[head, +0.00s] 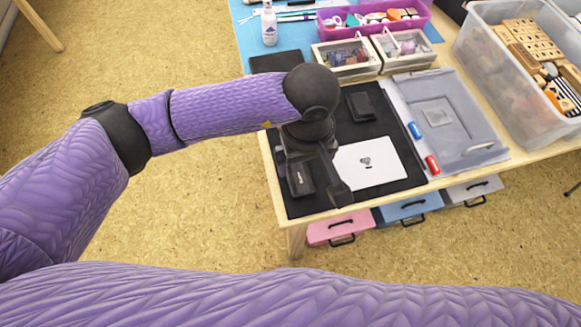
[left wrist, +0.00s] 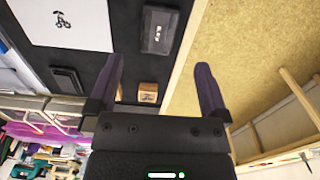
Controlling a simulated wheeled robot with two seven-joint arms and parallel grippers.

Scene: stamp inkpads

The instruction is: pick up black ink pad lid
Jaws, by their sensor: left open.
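A flat black ink pad case (head: 301,180) with a small pale label lies at the near left of the dark desk mat; it also shows in the left wrist view (left wrist: 160,30). I cannot tell its lid apart from its base. A second black case (head: 361,105) lies farther back on the mat, and it shows at the left wrist view's left (left wrist: 68,79). My left gripper (head: 312,176) is open and empty above the labelled case. In the left wrist view its two fingers (left wrist: 160,68) are spread, with the labelled case beyond their tips. My right gripper is out of view.
White paper with a dark print (head: 372,166) lies right of the labelled case. A small wooden stamp (left wrist: 148,93) is near the mat's edge. Red (head: 432,165) and blue (head: 415,131) markers, a grey folder (head: 465,135) and a clear bin (head: 490,55) stand farther right.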

